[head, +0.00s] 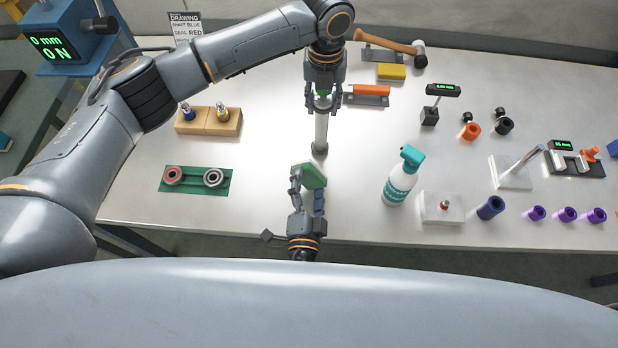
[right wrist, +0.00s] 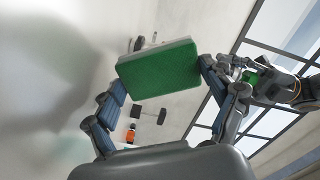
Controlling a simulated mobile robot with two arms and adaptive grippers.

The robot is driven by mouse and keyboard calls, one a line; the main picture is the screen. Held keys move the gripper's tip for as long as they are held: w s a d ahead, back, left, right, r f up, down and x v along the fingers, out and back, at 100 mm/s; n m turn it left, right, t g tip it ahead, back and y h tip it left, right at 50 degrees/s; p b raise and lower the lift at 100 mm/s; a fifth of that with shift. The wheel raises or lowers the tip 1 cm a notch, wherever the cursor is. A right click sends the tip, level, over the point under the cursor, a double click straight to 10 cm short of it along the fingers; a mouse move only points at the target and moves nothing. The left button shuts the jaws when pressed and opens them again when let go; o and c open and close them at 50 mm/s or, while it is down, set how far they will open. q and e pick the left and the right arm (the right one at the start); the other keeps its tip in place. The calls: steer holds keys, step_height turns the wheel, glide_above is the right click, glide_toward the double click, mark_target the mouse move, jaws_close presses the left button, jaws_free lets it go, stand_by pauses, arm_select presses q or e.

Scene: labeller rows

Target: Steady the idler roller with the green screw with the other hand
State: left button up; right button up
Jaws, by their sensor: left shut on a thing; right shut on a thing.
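The idler roller (head: 321,130), a pale grey cylinder, stands upright on the bench with a dark foot at its lower end. A green part, seemingly its screw, shows between the fingers of my left gripper (head: 322,100), which is shut on the roller's upper end from above. In the right wrist view, my left gripper (right wrist: 262,80) shows at the right with a bit of green. My right gripper (head: 308,184) is shut on a green block with a pale edge (head: 312,174), close in front of the roller's foot. The block (right wrist: 158,70) fills the space between its fingers in the right wrist view.
A green tray (head: 198,189) with two rings and a wooden block (head: 209,127) stand left. A spray bottle (head: 399,182) and a pale block (head: 441,211) stand right. An orange-topped fixture (head: 367,97) and a mallet (head: 387,44) lie behind. Bare bench surrounds the roller.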

arm_select(q)
steer(key=o, duration=1.2)
steer(key=shift+o, duration=0.2)
step_height(320, 180, up, 12)
steer(key=shift+f, duration=0.1)
